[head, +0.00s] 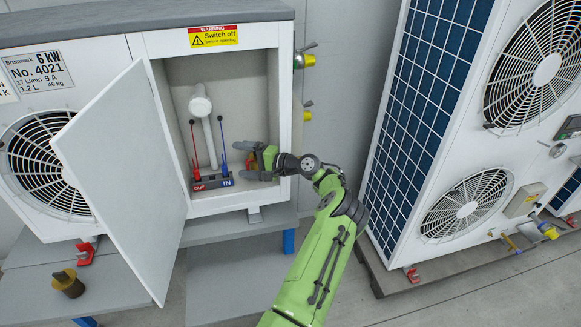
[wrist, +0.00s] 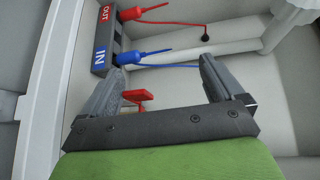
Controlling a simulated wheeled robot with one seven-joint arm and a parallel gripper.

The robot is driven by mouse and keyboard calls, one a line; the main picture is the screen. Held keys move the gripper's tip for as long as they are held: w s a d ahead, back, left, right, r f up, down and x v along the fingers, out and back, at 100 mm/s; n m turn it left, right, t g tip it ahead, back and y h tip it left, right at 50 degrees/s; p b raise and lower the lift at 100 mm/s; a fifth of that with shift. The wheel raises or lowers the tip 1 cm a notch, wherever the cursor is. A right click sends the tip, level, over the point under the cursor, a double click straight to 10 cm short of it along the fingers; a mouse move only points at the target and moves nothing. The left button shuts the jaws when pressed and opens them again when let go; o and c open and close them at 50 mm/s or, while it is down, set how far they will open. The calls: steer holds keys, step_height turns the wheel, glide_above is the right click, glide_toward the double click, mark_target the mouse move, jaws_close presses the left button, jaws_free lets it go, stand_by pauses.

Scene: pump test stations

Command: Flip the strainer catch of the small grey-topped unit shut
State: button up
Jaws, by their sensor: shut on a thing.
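The small grey-topped unit (head: 85,22) stands at the left with its white door (head: 125,180) swung open. Inside its recess is a white pipe with a round head (head: 201,107). A small red catch (head: 250,161) is low on the recess's right; it also shows in the wrist view (wrist: 138,96). My gripper (head: 243,160) is inside the recess, its fingers on either side of the red catch and shut on it. The exact contact is hard to see. In the wrist view the fingertips (wrist: 166,66) stand apart. Which way the catch is turned cannot be told.
Left of my gripper is an IN/OUT block (head: 212,183) with a blue probe (head: 226,168) and a red probe (head: 197,172). The blue probe is near one fingertip. A large white unit (head: 398,205) stands right of my arm. A brass fitting (head: 67,285) stands front left.

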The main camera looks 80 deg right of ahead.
steer(key=shift+h, duration=0.5)
steer(key=v, duration=0.2)
steer(key=d+v, duration=0.1)
steer(key=v, duration=0.4)
steer(key=shift+s+d+r, duration=0.15)
steer(key=shift+d+r, duration=0.1)
steer(key=shift+r, duration=0.05)
steer(key=c, duration=0.3)
steer(key=f+v, duration=0.1)
steer(key=v, duration=0.8)
steer(key=shift+f+p, duration=0.4)
steer(key=shift+p, duration=0.05)
steer(key=shift+s+d, duration=0.1)
